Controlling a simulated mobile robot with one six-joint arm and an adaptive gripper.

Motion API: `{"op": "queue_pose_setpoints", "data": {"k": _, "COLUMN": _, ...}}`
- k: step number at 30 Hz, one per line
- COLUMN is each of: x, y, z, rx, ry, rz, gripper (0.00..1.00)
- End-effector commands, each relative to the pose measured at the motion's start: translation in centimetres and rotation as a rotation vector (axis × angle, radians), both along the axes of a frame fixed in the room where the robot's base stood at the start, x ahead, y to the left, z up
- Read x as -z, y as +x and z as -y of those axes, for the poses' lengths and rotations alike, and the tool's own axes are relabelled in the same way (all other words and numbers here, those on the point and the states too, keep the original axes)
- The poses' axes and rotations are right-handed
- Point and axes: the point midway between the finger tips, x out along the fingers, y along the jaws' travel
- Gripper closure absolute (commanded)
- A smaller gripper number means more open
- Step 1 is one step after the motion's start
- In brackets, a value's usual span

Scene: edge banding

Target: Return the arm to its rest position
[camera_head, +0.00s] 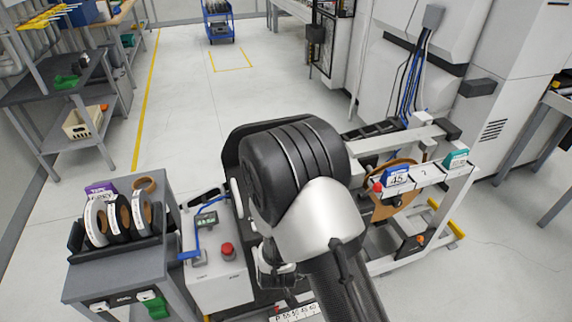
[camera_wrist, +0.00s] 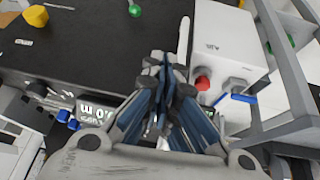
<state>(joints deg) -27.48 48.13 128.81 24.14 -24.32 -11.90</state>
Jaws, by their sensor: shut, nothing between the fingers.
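My arm, with a black and white joint, fills the middle of the head view and hides much of the machine behind it. My gripper (camera_wrist: 162,72) shows in the wrist view with its blue and grey fingers together and nothing between them. It is above a machine with a dark top (camera_wrist: 95,45) and a white control box (camera_wrist: 222,45) with a red button.
A grey cart (camera_head: 120,270) with a rack of edge-band rolls (camera_head: 118,218) stands at the left. A white box with a red emergency button (camera_head: 227,250) is beside it. A frame with numbered tags (camera_head: 398,176) is on the right.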

Motion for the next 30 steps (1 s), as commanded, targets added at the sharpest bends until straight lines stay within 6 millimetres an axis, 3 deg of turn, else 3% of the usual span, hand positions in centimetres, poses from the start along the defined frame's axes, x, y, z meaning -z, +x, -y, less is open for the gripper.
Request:
{"op": "queue_pose_setpoints", "data": {"k": 1, "x": -3.2, "y": 0.9, "z": 0.1, "rx": 0.014, "ry": 0.033, "rz": 0.004, "gripper": 1.0}}
{"op": "queue_pose_setpoints", "data": {"k": 8, "x": -14.7, "y": 0.6, "z": 2.3, "rx": 0.046, "ry": 0.125, "rz": -0.029, "gripper": 1.0}}
{"op": "queue_pose_setpoints", "data": {"k": 15, "x": -24.9, "y": -3.4, "z": 6.8, "rx": 0.078, "ry": 0.158, "rz": -0.045, "gripper": 1.0}}
{"op": "queue_pose_setpoints", "data": {"k": 21, "x": -31.2, "y": -9.3, "z": 11.1, "rx": 0.124, "ry": 0.14, "rz": -0.051, "gripper": 1.0}}
{"op": "queue_pose_setpoints", "data": {"k": 24, "x": -33.3, "y": -12.8, "z": 13.2, "rx": 0.158, "ry": 0.119, "rz": -0.053, "gripper": 1.0}}
{"op": "queue_pose_setpoints", "data": {"k": 30, "x": -35.2, "y": -18.4, "z": 16.1, "rx": 0.221, "ry": 0.079, "rz": -0.061, "gripper": 1.0}}
